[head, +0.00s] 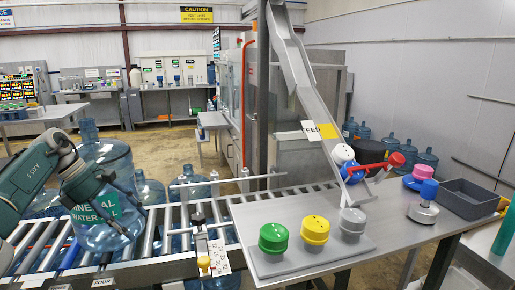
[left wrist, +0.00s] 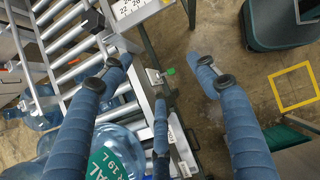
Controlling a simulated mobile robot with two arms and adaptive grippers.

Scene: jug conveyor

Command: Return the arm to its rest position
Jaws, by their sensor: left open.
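My left arm comes in from the left edge of the head view, and its gripper (head: 120,210) is in front of a large blue water jug, overlapping it in the picture. The jug (head: 118,160) stands upright on the roller conveyor and has a teal label. Part of it shows at the lower left of the wrist view (left wrist: 125,138). I cannot tell whether a finger touches it. My right gripper is not in view.
The roller conveyor (head: 155,235) runs across the left and middle. More jugs stand behind.

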